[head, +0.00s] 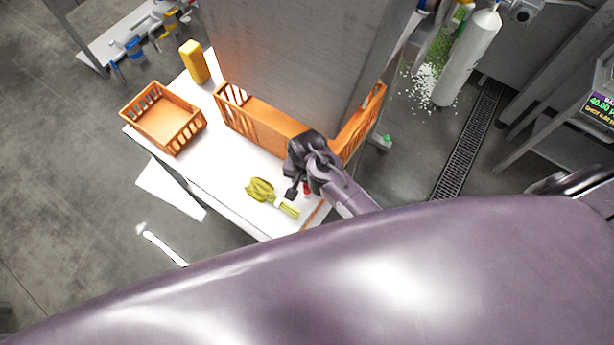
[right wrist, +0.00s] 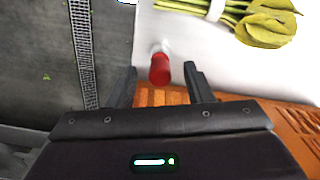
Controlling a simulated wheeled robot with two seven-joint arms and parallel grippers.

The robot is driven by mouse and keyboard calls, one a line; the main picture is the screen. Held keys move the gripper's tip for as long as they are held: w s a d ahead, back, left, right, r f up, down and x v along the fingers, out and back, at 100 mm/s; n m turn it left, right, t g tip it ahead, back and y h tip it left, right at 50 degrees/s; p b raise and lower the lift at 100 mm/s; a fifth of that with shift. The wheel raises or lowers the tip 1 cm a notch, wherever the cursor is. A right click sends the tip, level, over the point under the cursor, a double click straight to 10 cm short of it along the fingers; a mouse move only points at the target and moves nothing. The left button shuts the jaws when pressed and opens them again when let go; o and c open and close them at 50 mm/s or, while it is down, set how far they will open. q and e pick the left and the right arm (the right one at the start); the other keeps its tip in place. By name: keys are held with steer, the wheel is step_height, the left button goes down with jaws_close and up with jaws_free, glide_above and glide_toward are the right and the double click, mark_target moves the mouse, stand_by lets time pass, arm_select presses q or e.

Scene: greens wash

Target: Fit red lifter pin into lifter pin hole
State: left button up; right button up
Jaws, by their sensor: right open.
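The red lifter pin (right wrist: 160,68) shows in the right wrist view, with a red body and a pale end pointing up the picture. In the head view only a small spot of red (head: 307,188) shows beside my right gripper (head: 298,191). The gripper is open, over the near end of the white table. In the right wrist view the pin appears in the gap between the two fingertips, with clear space on both sides. I cannot tell whether it stands on the table or how deep it is between the fingers. I cannot make out the lifter pin hole. My left gripper is not in view.
A bundle of yellow-green leaves (head: 262,192) lies on the white table (head: 207,165) close to my right gripper. An orange crate (head: 255,125) stands behind it, partly hidden by a grey panel (head: 300,60). An empty orange crate (head: 160,118) and a yellow container (head: 194,62) stand farther left.

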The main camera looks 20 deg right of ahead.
steer(key=shift+c, duration=0.4)
jaws_close()
steer(key=shift+r, duration=0.15)
steer(key=shift+r, duration=2.75)
steer(key=shift+r, duration=0.15)
step_height(320, 180, up, 8)
steer(key=shift+r, duration=0.15)
stand_by(0.4)
